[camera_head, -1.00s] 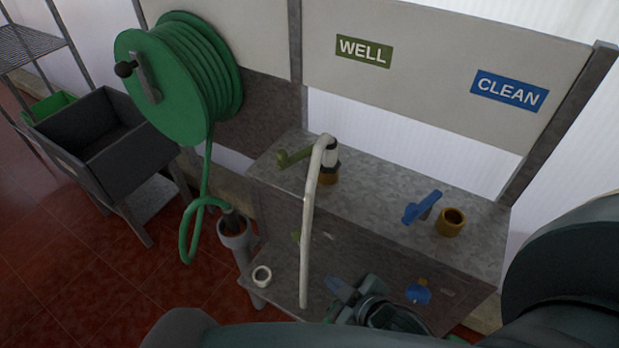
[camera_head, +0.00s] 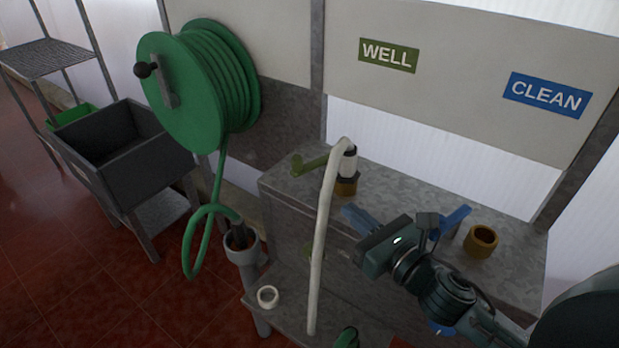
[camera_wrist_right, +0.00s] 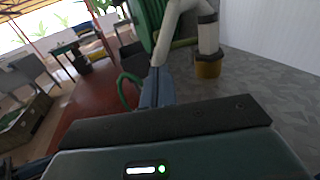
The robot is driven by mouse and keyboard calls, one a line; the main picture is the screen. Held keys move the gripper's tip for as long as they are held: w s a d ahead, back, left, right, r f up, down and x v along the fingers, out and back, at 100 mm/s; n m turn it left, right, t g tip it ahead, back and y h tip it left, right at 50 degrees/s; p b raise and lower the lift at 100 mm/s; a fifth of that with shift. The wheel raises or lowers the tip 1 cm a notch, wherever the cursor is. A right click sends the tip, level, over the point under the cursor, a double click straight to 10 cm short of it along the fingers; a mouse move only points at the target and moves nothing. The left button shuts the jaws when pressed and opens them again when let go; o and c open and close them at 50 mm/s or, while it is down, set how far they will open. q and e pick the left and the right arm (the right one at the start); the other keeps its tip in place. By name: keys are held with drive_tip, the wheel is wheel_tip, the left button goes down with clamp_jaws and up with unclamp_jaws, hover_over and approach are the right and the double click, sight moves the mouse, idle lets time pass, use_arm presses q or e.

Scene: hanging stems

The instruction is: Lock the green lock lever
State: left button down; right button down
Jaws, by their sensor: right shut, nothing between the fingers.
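An olive-green lever (camera_head: 312,165) lies at the left of the metal bench top, below the WELL sign; part of it also shows behind the white hose in the wrist view (camera_wrist_right: 184,43). A smaller green piece on the bench front is partly hidden; I cannot tell which one is the lock lever. The white hose (camera_head: 322,235) is on the brass fitting (camera_head: 346,187) and hangs over the front edge. My right gripper (camera_head: 350,214) is shut and empty, its tips just right of the hose and short of the levers. My left gripper is not in view.
A blue lever (camera_head: 452,221) and an open brass fitting (camera_head: 481,241) stand right of my right gripper. A green hose reel (camera_head: 190,85) hangs at left above a grey holder (camera_head: 243,250). A white ring (camera_head: 268,297) lies on the lower shelf.

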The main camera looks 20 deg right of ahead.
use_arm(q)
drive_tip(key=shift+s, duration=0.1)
use_arm(e)
drive_tip(key=shift+r, duration=0.1)
drive_tip(key=shift+w, duration=0.1)
drive_tip(key=p, duration=0.2)
approach(301, 166)
drive_tip(key=x, duration=0.6)
drive_tip(key=shift+r, duration=0.15)
drive_tip(key=shift+w+a, duration=0.15)
drive_tip(key=shift+w, duration=0.25)
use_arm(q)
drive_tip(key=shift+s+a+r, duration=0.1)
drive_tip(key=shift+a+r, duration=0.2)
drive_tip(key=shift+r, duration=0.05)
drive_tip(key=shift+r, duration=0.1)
use_arm(e)
drive_tip(key=shift+w+h, duration=0.1)
drive_tip(key=shift+h, duration=0.2)
